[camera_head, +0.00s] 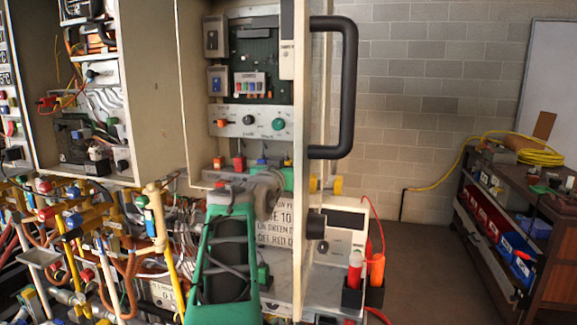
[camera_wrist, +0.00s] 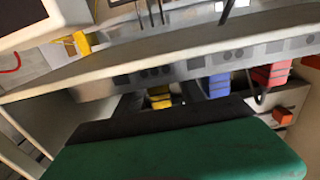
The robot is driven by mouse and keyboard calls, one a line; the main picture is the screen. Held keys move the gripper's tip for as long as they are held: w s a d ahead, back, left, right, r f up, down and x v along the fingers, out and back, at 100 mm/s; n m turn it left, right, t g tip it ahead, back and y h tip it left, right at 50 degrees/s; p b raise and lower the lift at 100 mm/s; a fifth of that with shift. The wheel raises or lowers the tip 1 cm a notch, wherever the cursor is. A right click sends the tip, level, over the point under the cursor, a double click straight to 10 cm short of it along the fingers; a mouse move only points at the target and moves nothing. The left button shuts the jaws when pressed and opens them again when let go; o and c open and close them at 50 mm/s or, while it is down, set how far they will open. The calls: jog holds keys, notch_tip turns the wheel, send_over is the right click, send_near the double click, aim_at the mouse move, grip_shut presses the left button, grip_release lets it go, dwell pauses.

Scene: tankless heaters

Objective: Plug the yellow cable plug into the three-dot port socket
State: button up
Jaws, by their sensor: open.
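A yellow plug (camera_wrist: 160,98) shows in the wrist view just beyond the dark edge of my gripper (camera_wrist: 165,118), under a grey strip. Round dark dots (camera_wrist: 154,72) mark the strip above it; I cannot tell whether the plug is seated in a socket. My gripper (camera_head: 270,190) is green and grey in the head view, at the lower edge of the open cabinet. It is open, and its body hides the yellow plug in the head view. Whether the plug lies between the fingers is unclear.
A blue plug (camera_wrist: 218,84) and a red plug (camera_wrist: 272,75) sit beside the yellow one. The cabinet's side panel (camera_head: 304,230) with a black handle (camera_head: 348,90) stands right of my gripper. Dense pipes and valves (camera_head: 90,240) fill the left. A cart (camera_head: 530,220) stands right.

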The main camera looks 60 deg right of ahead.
jog(key=shift+a, duration=0.1)
jog(key=a, duration=0.2)
jog(key=a+b, duration=0.1)
jog(key=a, duration=0.2)
jog(key=s+a+b, duration=0.1)
jog(key=a, duration=0.1)
jog(key=shift+s+a, duration=0.1)
jog(key=shift+a, duration=0.15)
